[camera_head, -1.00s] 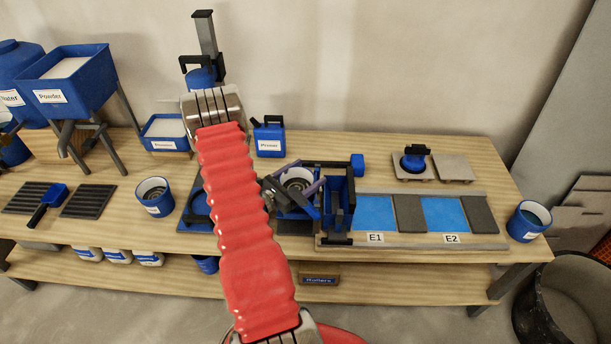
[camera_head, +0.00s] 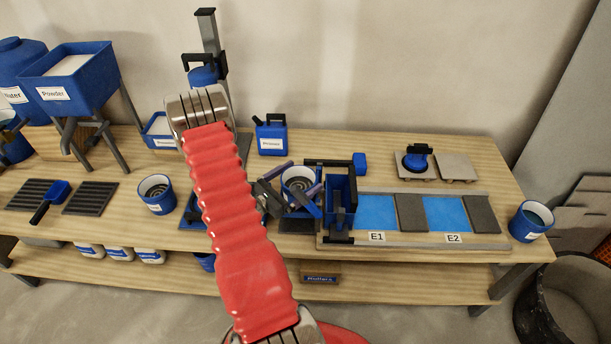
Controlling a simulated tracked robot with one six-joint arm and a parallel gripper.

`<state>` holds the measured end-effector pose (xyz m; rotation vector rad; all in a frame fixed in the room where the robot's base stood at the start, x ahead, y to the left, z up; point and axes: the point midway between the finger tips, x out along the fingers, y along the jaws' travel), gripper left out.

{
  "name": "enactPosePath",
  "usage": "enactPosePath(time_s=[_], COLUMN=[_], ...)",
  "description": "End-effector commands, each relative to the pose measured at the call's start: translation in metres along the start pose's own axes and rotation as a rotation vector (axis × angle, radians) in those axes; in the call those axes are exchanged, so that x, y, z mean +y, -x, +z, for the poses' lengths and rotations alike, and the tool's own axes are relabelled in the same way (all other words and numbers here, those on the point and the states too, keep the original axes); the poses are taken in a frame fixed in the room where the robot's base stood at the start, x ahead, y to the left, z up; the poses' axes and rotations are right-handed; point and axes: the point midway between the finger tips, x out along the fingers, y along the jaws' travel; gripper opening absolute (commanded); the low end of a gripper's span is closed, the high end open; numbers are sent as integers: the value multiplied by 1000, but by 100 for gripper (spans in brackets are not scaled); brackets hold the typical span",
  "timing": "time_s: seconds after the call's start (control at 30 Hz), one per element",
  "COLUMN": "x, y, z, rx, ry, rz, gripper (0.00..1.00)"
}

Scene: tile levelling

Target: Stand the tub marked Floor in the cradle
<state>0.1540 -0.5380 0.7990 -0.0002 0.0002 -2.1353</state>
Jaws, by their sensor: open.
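A blue-rimmed tub (camera_head: 299,178) with a dark ringed inside stands upright left of the blue open frame (camera_head: 341,196). No label can be read on it. My gripper (camera_head: 290,192) is open, its dark and purple fingers reaching around or beside this tub; I cannot tell if they touch it. Two similar tubs stand on the bench: one at the left (camera_head: 156,194) and one at the far right (camera_head: 530,221), with labels too small to read. I cannot make out for certain which part is the cradle. My red arm hides part of the bench.
A mixing stand (camera_head: 208,62) rises behind my arm. A primer can (camera_head: 271,135) stands at the back. Blue panels E1 (camera_head: 376,213) and E2 (camera_head: 446,214) lie to the right. A powder hopper (camera_head: 67,78) is at the left. The bench front near the left tub is clear.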

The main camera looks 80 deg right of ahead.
Motion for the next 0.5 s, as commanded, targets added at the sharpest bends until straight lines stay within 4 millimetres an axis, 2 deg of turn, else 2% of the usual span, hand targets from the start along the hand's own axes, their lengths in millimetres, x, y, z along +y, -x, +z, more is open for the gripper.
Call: enactPosePath(time_s=[0.2, 0.5], x=[1, 1], y=[33, 72], z=[0, 0], rx=[1, 0], ry=[2, 0], rz=[4, 3], gripper=[99, 99])
